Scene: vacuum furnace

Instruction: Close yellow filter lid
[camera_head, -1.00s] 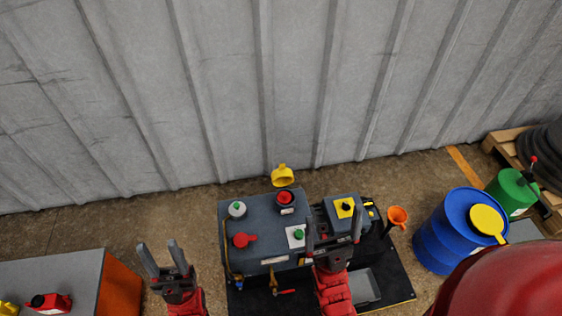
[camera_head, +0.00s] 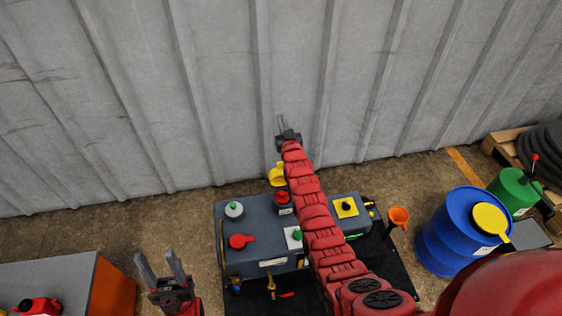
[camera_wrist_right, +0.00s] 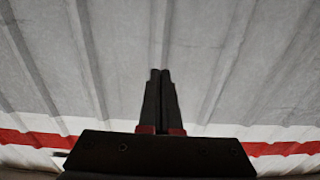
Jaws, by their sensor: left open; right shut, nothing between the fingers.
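The yellow filter lid (camera_head: 276,175) stands raised behind the red-topped filter opening (camera_head: 283,198) at the back of the grey machine (camera_head: 262,222) in the head view. My right arm reaches over the machine and hides part of its right side and the lid's right edge. My right gripper (camera_head: 282,118) is shut and empty, beyond the lid and in front of the wall. In the right wrist view its fingers (camera_wrist_right: 160,75) are together with only wall ahead. My left gripper (camera_head: 160,262) is open and empty, left of the machine.
The corrugated wall (camera_head: 130,90) stands close behind the machine. A blue barrel (camera_head: 445,240), an orange funnel (camera_head: 398,216) and a green can (camera_head: 512,192) stand to the right. An orange-sided grey bench (camera_head: 112,288) is at the lower left.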

